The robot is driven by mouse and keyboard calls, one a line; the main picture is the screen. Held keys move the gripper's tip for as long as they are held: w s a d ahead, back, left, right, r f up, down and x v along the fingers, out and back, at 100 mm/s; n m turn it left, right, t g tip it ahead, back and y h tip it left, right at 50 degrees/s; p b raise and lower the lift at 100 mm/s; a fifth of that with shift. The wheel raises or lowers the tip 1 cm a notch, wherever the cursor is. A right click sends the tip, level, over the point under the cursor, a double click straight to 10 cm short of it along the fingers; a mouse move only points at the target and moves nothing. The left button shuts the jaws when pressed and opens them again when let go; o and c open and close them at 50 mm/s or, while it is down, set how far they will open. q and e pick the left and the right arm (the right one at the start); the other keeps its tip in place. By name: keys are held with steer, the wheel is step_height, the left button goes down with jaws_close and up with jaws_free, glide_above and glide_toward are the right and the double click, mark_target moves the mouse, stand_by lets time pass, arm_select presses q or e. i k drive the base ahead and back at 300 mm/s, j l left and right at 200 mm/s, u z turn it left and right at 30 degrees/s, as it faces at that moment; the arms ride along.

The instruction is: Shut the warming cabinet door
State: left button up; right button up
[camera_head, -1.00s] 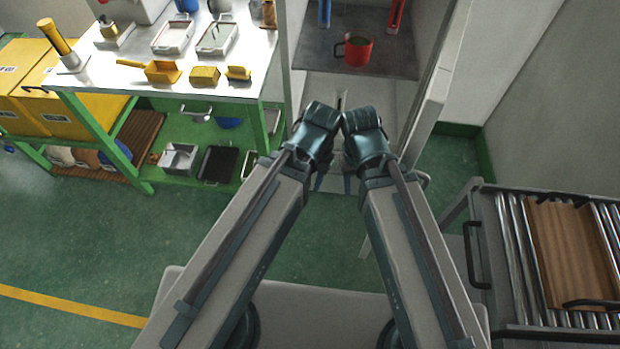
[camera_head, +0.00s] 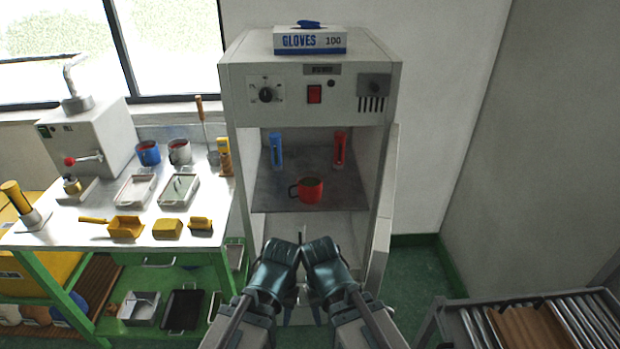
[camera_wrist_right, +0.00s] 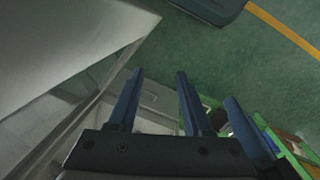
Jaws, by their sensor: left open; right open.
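The warming cabinet (camera_head: 312,100) is a pale grey box with a dial and red switch above an open compartment. Its door (camera_head: 387,210) stands open on the right side, swung out toward me and seen nearly edge-on. My left gripper (camera_head: 291,301) is low in front of the cabinet's opening, mostly hidden behind its own wrist. My right gripper (camera_wrist_right: 158,102) is beside it, left of the door; its fingers are apart with nothing between them. A large pale panel, perhaps the door, fills the upper left of the right wrist view.
A red mug (camera_head: 308,189), a blue tube (camera_head: 276,150) and a red tube (camera_head: 339,149) are inside the cabinet. A glove box (camera_head: 310,42) sits on top. A worktable (camera_head: 90,233) stands left, a roller rack (camera_head: 470,325) lower right. Floor shows right of the door.

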mark_target(380, 245)
steer(key=k+j, duration=0.15)
steer(key=k, duration=0.85)
steer(key=j+z, duration=0.05)
